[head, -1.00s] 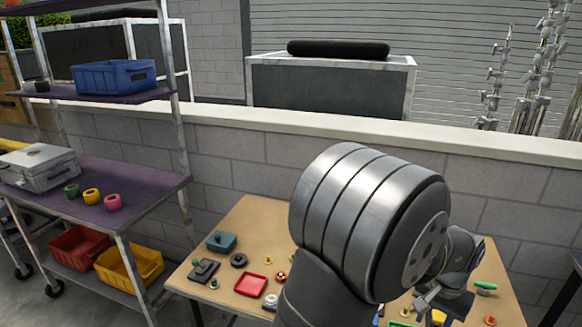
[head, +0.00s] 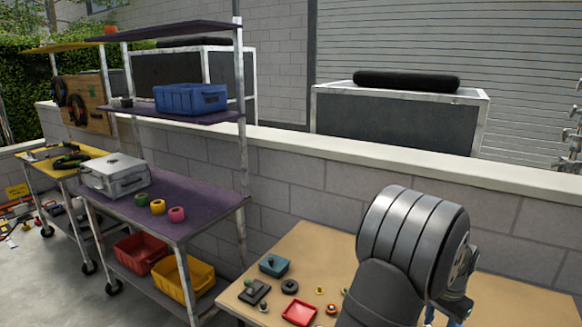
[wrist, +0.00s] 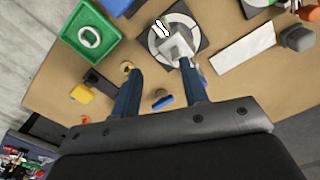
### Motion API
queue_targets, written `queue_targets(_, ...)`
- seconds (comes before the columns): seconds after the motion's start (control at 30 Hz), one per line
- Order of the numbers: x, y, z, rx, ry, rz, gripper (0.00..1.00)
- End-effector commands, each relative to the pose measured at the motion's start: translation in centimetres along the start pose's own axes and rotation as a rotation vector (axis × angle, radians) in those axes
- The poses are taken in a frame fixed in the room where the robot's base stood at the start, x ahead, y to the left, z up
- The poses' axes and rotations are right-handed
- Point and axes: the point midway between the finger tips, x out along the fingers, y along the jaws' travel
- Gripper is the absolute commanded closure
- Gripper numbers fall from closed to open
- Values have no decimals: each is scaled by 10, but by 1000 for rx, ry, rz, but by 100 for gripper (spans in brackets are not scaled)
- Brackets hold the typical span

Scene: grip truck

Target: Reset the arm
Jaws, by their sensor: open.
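My gripper (wrist: 159,68) shows in the wrist view with two dark blue fingers spread apart over the wooden table (wrist: 230,95). It is open, with nothing held between the fingers. A pale grey block (wrist: 178,48) on a round black and white plate lies just beyond the right fingertip; I cannot tell whether they touch. A small blue piece (wrist: 162,99) lies on the table, seen between the fingers. In the head view my arm hides most of the gripper and the right part of the table.
In the wrist view, a green tray (wrist: 111,28) holds a white ring, and a white strip (wrist: 246,51) lies right. In the head view, a red tray (head: 299,313) and teal box (head: 273,265) stand on the table. A shelf cart (head: 205,207) stands left, a wall (head: 330,185) behind.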

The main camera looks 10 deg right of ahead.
Motion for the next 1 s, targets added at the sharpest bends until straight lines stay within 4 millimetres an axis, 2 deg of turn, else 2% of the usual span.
queue_targets(0.03, 6, -10, -2, -3, -1, 0, 60)
queue_targets(0.17, 18, -26, -7, -2, -1, 0, 60)
queue_targets(0.4, 41, -23, -7, 1, 0, 0, 60)
queue_targets(0.73, 45, -23, -7, 1, 1, 0, 60)
queue_targets(0.77, 44, -23, -7, 1, 1, 0, 56)
queue_targets(1.0, 44, -24, -7, -7, 6, 0, 9)
